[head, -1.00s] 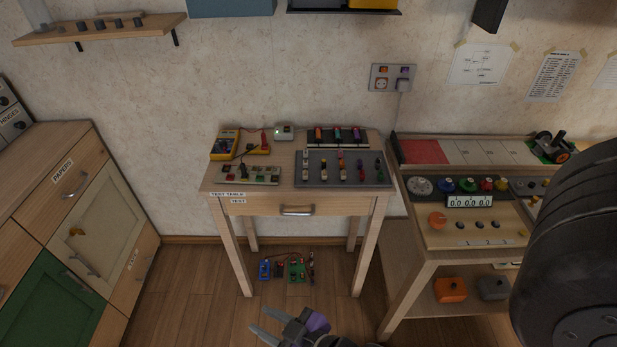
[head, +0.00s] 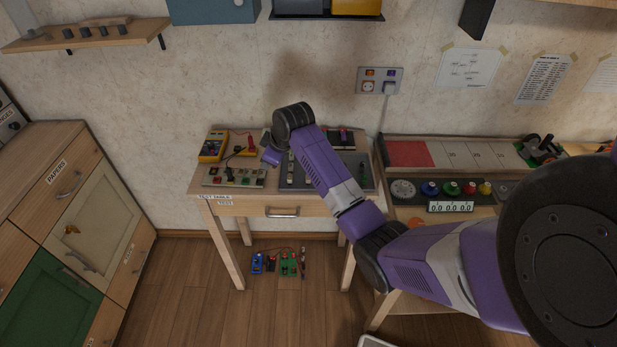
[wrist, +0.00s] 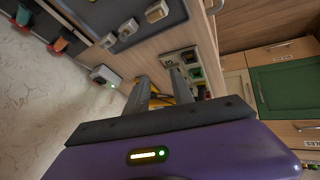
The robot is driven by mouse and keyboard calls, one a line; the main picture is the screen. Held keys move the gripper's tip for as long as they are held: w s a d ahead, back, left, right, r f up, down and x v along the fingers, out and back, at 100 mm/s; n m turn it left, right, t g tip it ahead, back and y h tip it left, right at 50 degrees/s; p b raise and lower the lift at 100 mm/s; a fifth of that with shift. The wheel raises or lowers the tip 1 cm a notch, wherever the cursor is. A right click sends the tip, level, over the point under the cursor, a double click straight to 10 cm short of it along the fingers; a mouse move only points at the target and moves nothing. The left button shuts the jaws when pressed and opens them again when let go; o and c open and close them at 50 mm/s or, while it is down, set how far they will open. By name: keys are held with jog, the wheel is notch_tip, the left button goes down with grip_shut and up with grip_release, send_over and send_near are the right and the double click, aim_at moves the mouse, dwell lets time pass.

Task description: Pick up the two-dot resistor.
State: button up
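My gripper (wrist: 160,80) shows in the wrist view with its two fingers apart and nothing held between them. In the head view my arm reaches over the test table and hides the fingers. In the wrist view part of the tray (wrist: 88,14) shows at the upper left with several small pale blocks (wrist: 127,28) in a row. I cannot make out any dot marks, so I cannot tell which is the two-dot resistor.
The test table (head: 243,208) also carries a yellow multimeter (head: 212,147) and a socket board (head: 233,178). A small white box with a green light (wrist: 103,75) stands near the wall. A second bench (head: 408,152) adjoins on the right. Cabinets (head: 62,215) stand at the left.

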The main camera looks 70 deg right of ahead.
jog(key=s+d+r+g, duration=0.2)
jog(key=s+d, duration=0.1)
jog(key=d, duration=0.1)
jog(key=n+g+y, duration=0.3)
jog(key=g, duration=0.1)
send_over(308, 179)
jog(key=w+d, duration=0.1)
jog(key=shift+d, duration=0.15)
jog(key=shift+s+f+p, duration=0.2)
jog(key=shift+s+p, duration=0.05)
jog(key=shift+p, duration=0.05)
jog(key=shift+s+f, duration=0.1)
jog(key=shift+f, duration=0.3)
notch_tip(308, 179, down, 7)
jog(key=shift+r+p, duration=0.2)
jog(key=shift+p, duration=0.4)
jog(key=shift+c, duration=0.2)
grip_shut()
